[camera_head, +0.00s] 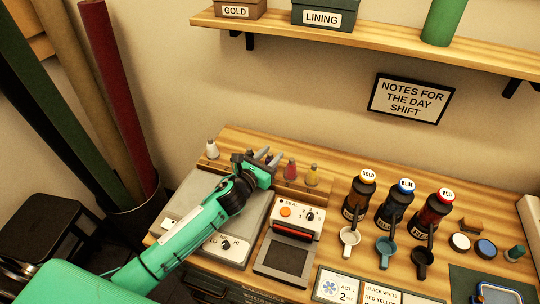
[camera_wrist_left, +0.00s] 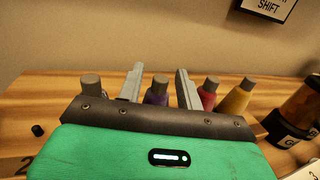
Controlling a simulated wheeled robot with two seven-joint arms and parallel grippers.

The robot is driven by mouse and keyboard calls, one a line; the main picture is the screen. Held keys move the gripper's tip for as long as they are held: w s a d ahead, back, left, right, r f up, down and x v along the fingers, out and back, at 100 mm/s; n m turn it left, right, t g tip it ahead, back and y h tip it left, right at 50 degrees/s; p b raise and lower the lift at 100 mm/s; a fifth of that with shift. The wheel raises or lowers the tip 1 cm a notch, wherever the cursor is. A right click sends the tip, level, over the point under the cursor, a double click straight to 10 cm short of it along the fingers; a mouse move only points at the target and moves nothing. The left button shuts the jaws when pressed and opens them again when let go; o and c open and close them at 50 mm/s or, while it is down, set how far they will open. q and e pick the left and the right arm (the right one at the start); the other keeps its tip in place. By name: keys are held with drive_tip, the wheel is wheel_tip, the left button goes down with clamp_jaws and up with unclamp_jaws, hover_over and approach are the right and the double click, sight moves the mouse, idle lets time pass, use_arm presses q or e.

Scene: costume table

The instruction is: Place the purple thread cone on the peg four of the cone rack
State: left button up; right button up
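The purple thread cone (camera_wrist_left: 157,91) stands upright with a grey top in the left wrist view, partly hidden by my gripper body. In the head view my gripper covers most of it. My left gripper (camera_head: 267,157) is at the row of cones at the back of the table. Its fingers (camera_wrist_left: 159,88) are apart, one on each side of the purple cone in the picture, with gaps visible; depth is hard to tell. The wooden cone rack (camera_head: 322,191) is partly hidden by my arm. I cannot identify peg four. My right gripper is not in view.
A red cone (camera_head: 290,169) and a yellow cone (camera_head: 312,175) stand close to the right of my gripper. A white cone (camera_head: 212,149) stands to the left. A short black peg (camera_wrist_left: 37,130) is bare. Bottles (camera_head: 391,206) stand further right; a shelf (camera_head: 380,45) hangs above.

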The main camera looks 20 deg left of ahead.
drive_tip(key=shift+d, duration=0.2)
